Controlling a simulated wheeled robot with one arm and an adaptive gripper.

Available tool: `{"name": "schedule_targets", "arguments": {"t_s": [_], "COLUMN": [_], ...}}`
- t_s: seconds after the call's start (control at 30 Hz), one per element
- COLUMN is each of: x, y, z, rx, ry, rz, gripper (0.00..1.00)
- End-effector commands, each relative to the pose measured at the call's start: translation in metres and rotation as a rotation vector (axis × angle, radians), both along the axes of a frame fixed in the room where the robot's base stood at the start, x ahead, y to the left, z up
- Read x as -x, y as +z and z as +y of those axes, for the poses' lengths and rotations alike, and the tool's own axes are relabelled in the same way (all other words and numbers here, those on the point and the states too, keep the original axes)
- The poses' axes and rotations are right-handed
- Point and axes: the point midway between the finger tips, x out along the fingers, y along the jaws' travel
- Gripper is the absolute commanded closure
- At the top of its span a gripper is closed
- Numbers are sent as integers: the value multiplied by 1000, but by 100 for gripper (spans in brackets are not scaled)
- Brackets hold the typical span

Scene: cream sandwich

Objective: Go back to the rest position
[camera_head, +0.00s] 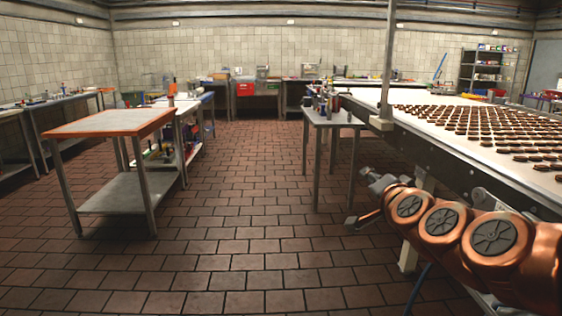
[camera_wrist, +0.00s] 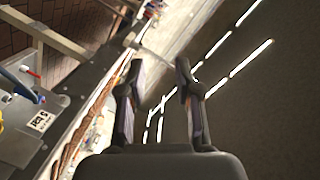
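My gripper (camera_wrist: 159,72) shows in the wrist view with its two dark fingers apart and nothing between them. In the head view my copper-coloured arm comes in from the lower right, and my gripper (camera_head: 358,220) is at its left end, low beside the conveyor and above the tiled floor. The conveyor (camera_head: 440,146) carries many dark round cookies (camera_head: 480,120) on its white belt. I see no object held by the gripper.
A small metal table (camera_head: 335,118) with items on it stands beside the conveyor. An orange-edged table (camera_head: 112,122) stands at left. Benches and a red bin (camera_head: 245,88) line the back. The tiled floor (camera_head: 240,220) between the tables is clear.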

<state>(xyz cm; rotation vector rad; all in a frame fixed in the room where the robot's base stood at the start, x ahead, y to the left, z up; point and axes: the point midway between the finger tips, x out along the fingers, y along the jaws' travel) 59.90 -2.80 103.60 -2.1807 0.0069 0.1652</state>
Motion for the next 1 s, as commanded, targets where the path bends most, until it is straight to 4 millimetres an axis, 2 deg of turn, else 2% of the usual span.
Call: {"name": "schedule_targets", "arguments": {"t_s": [0.03,0.2,0.33,0.47,0.57,0.7,0.9,1.0], "x": [9,48,88,135,174,236,326,363], "y": [10,-6,-23,-39,-50,-59,-56,-49], "z": [18,69,93,103,102,90,59,45], "rx": [42,187,296,401,474,563,651,669], "ry": [57,252,384,497,571,663,754,779], "rz": [42,218,370,532,666,871,1167,1292], "gripper": [67,67,67,67,67,67,67,67]}}
